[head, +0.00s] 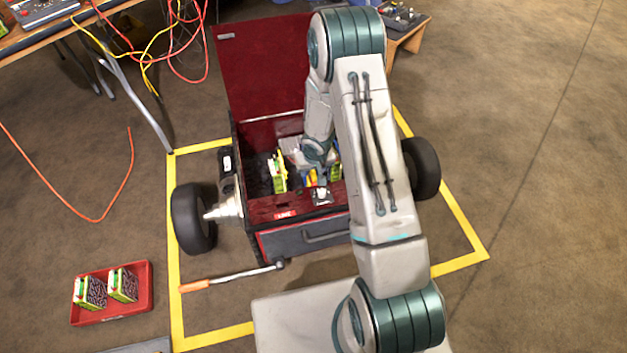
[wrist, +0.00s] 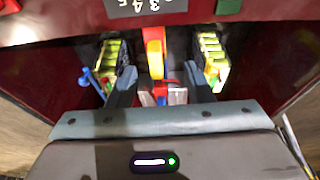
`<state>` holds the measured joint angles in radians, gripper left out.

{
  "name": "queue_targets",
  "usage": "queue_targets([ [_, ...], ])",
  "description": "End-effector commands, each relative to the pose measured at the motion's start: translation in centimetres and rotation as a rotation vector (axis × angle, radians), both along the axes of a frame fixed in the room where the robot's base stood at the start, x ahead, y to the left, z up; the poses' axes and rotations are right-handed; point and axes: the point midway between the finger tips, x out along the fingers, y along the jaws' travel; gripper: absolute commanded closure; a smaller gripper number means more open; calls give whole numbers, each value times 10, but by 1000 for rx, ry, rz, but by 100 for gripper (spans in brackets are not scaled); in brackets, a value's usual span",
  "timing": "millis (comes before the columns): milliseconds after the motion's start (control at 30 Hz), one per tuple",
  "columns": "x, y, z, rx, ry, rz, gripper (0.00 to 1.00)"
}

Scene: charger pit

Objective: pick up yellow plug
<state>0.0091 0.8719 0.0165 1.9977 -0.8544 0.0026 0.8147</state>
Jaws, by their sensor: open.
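The yellow plug (wrist: 155,48), with orange-red on it, shows in the wrist view between and just beyond my fingertips. In the head view a small yellow-orange bit of it (head: 312,177) shows inside the dark red box (head: 262,212), mostly hidden by my arm. My gripper (wrist: 160,72) is open, with one finger on each side of the plug's line and a gap on both sides. In the head view my gripper (head: 318,165) reaches down into the box. I cannot tell how deep the fingertips are relative to the plug.
Green-yellow packs stand in the box left (wrist: 108,62) and right (wrist: 213,60) of my fingers. A blue item (wrist: 90,82) lies near the left finger. The box's raised lid (head: 262,65) stands behind. A red tray (head: 140,300) and an orange-handled bar (head: 230,278) lie on the floor.

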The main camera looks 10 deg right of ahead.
Motion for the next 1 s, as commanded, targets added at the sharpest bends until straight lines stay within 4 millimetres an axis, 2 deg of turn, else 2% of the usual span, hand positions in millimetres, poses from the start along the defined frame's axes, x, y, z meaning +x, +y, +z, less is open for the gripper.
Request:
queue_targets([
  [400,12,-4,-50,0,1,0,53],
  [667,13,-4,-51,0,0,0,53],
  [700,13,-4,-51,0,0,0,56],
  [867,13,-4,-51,0,0,0,100],
  [1000,13,-4,-51,0,0,0,100],
])
